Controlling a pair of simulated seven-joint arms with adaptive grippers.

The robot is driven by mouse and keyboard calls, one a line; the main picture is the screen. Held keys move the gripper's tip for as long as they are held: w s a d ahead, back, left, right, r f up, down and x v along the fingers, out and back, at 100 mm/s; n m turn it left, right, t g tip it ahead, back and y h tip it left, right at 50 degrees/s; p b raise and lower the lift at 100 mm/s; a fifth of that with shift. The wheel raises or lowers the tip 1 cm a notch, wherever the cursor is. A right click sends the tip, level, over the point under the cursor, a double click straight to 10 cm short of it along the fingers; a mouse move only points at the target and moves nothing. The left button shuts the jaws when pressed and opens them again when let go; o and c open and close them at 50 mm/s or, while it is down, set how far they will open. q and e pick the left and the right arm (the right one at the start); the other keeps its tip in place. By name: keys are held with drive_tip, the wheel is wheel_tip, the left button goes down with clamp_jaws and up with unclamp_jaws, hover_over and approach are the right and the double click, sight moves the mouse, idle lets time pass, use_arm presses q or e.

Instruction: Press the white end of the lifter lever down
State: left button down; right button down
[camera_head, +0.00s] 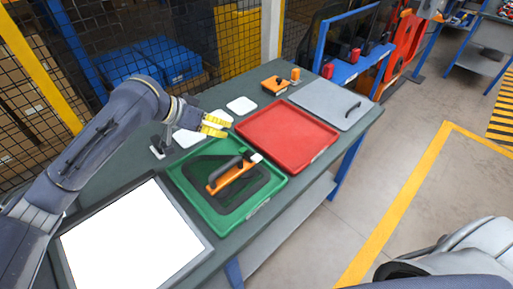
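The orange lifter (233,174) lies on a dark panel in the green tray (190,196). A dark lever or handle runs along it, and its white end (256,157) points to the upper right. I cannot tell how far the lever is raised. My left gripper (216,126), with yellow fingers, is up and left of the white end, apart from it in the picture. The fingers look close together, with nothing clearly between them; whether they are fully shut is unclear. My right gripper is not in view.
A red tray (287,134) stands beside the green one, with a grey lidded panel (331,103) beyond. A white-faced panel (132,243) lies at the near left. A small orange item (275,86) and a white pad (241,105) are at the back. A mesh fence runs behind.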

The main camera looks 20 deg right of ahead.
use_arm(q)
drive_tip(key=shift+s+d+r, duration=0.1)
drive_tip(key=shift+s+d, duration=0.3)
drive_tip(key=shift+s, duration=0.2)
hover_over(252, 155)
drive_tip(key=f, duration=0.8)
drive_tip(key=shift+w+f, duration=0.15)
drive_tip(key=shift+w, duration=0.2)
drive_tip(key=shift+s+d+f, duration=0.1)
drive_tip(key=shift+s+f, duration=0.05)
drive_tip(key=shift+f, duration=0.45)
drive_tip(key=shift+s+f, duration=0.15)
drive_tip(key=shift+f, duration=0.45)
